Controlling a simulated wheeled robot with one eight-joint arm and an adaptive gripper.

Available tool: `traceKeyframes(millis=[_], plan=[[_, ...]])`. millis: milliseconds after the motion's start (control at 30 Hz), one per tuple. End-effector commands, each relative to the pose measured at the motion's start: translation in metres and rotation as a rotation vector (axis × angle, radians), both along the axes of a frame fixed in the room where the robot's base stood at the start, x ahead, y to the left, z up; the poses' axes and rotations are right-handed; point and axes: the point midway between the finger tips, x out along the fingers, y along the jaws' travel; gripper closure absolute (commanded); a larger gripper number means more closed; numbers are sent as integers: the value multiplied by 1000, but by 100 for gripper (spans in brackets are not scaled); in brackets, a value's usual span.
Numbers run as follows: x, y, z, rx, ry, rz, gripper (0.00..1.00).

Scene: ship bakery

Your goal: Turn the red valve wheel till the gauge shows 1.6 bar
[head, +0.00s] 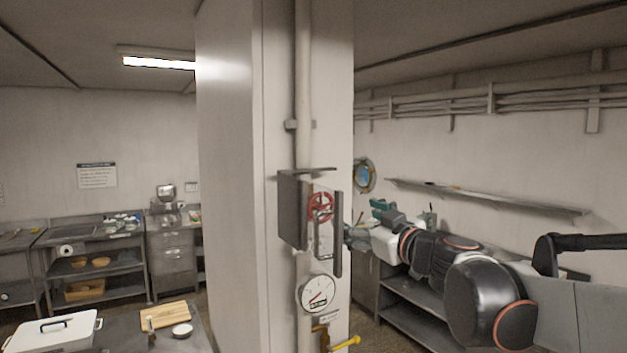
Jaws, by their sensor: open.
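The red valve wheel (320,206) sits in a grey open-fronted housing (292,208) on the pillar's pipe, between the housing's side plates. The round white gauge (318,293) is mounted below it. The gauge has a red needle that seems to point to the lower left, but its scale is too small to read. My gripper (350,236) is to the right of the housing, close to its right side plate, and apart from the wheel as far as I can see. It is open; its fingertips are small and partly hidden by the plate.
A yellow lever (345,343) sticks out below the gauge. The pillar (229,180) stands left of the pipe. A steel table at lower left holds a white lidded box (52,334) and a wooden board (165,315). A wall shelf (485,196) and a bench are behind my arm.

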Motion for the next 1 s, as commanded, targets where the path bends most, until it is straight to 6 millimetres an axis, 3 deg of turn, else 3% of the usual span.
traceKeyframes(millis=[33,367,1000], plan=[[3,5,8,-8,8,25,24],[15,21,6,-23,29,76,24],[105,72,8,-23,28,75,24]])
